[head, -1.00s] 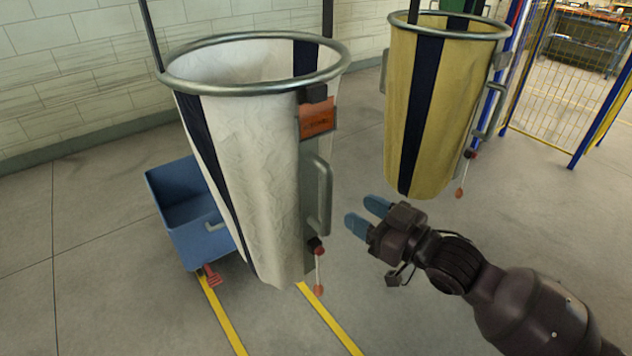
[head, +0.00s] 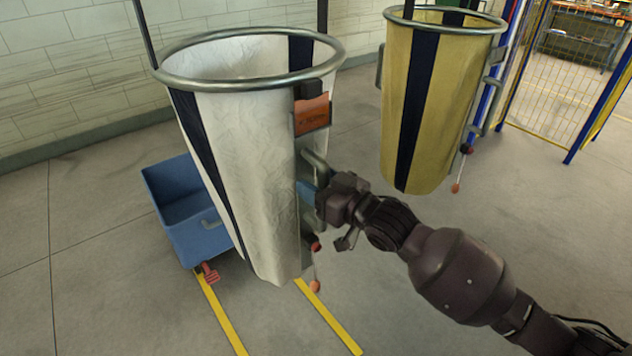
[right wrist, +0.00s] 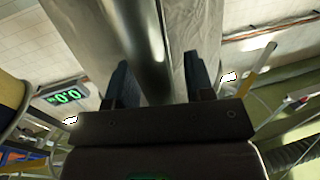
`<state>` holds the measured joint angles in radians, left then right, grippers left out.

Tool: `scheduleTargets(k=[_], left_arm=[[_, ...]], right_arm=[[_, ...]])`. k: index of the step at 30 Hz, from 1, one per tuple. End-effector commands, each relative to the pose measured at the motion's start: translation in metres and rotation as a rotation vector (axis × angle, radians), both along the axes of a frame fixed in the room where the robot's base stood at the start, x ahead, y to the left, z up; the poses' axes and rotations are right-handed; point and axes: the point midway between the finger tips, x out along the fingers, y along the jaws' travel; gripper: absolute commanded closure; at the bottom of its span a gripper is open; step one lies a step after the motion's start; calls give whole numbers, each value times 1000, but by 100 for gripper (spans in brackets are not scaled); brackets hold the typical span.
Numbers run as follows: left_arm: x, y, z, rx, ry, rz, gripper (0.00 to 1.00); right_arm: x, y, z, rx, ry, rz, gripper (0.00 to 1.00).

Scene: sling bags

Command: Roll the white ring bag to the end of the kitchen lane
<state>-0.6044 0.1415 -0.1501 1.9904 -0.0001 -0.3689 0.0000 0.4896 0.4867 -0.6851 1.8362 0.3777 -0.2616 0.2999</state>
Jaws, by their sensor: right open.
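The white ring bag (head: 247,160) hangs from a round metal ring, with dark blue stripes and an orange tag (head: 313,115) on its right side. A grey upright handle (head: 315,163) is on that side below the tag. My right gripper (head: 307,192) is at this handle, its blue fingertips partly hidden. In the right wrist view the handle bar (right wrist: 148,50) passes between the two open fingers (right wrist: 160,85), with the bag's cloth behind. I cannot tell whether the fingers touch the bar. My left gripper is not in view.
A yellow ring bag (head: 440,110) stands to the right and behind. A blue bin (head: 190,215) is at the white bag's left. Two yellow floor lines (head: 330,320) run forward from under the white bag. A wire fence (head: 560,85) is at the back right.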

Motion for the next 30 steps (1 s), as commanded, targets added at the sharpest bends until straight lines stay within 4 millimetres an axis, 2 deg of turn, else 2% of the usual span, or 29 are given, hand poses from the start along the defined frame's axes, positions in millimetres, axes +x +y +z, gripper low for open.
scheduleTargets(k=[9, 18, 30], left_arm=[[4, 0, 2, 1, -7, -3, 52], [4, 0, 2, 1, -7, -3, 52], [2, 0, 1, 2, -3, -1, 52]], right_arm=[[1, 1, 0, 0, 0, 0, 53], [1, 1, 0, 0, 0, 0, 99], [3, 5, 0, 0, 0, 0, 100]])
